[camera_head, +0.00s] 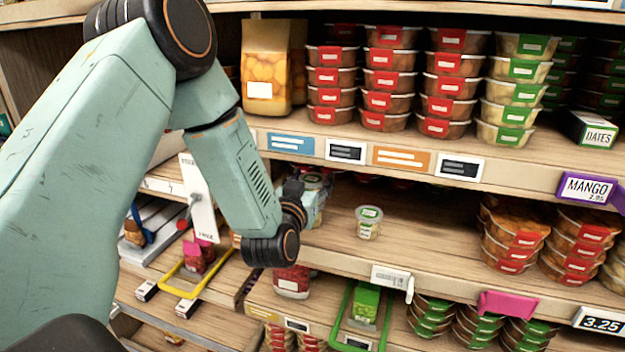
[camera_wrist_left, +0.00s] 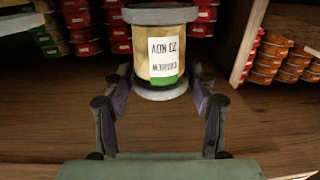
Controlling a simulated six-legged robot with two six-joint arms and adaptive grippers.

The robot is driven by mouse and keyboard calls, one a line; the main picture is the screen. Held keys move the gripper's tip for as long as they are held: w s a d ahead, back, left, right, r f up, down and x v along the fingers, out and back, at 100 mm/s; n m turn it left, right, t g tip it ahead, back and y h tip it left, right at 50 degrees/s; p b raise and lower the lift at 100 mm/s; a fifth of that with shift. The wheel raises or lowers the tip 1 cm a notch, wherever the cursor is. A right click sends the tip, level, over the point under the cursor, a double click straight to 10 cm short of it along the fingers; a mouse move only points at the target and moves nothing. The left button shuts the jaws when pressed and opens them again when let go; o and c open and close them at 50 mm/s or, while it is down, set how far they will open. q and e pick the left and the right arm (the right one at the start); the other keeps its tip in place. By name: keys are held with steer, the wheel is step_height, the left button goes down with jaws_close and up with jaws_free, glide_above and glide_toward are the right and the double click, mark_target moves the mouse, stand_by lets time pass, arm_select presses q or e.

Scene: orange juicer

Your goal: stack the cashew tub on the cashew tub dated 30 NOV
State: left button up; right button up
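One cashew tub (camera_wrist_left: 161,45) is clear with a white and green label reading "CASHEW 23 NOV", upside down in the left wrist view. My left gripper (camera_wrist_left: 161,80) has a finger at each side of it and appears shut on it. In the head view my left gripper (camera_head: 305,205) is above the middle shelf, partly covering this tub (camera_head: 317,184). Another small tub (camera_head: 369,222) with a green-labelled lid stands upright on that shelf, to the right and apart from the gripper. Its date is too small to read. My right gripper is not in view.
Stacks of red- and green-labelled tubs (camera_head: 449,85) fill the upper shelf, whose edge (camera_head: 400,157) overhangs the middle one. More stacks (camera_head: 513,238) stand at the right. The shelf surface (camera_head: 430,225) right of the standing tub is clear. A white price tag (camera_head: 392,279) sits on the front edge.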

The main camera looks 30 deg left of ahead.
arm_select(q)
steer(key=shift+o, duration=0.6)
steer(key=shift+s+r, duration=0.25)
steer(key=shift+o, duration=0.8)
steer(key=shift+w+a+f, duration=0.3)
steer(key=shift+w+f, duration=0.2)
steer(key=shift+w, duration=0.35)
steer(key=v, duration=0.4)
steer(key=shift+s+d+r+b, duration=0.15)
steer(key=shift+s+r+b, duration=0.1)
steer(key=shift+r+b, duration=0.1)
glide_toward(308, 184)
steer(key=shift+w+b, duration=0.25)
steer(key=shift+b, duration=0.05)
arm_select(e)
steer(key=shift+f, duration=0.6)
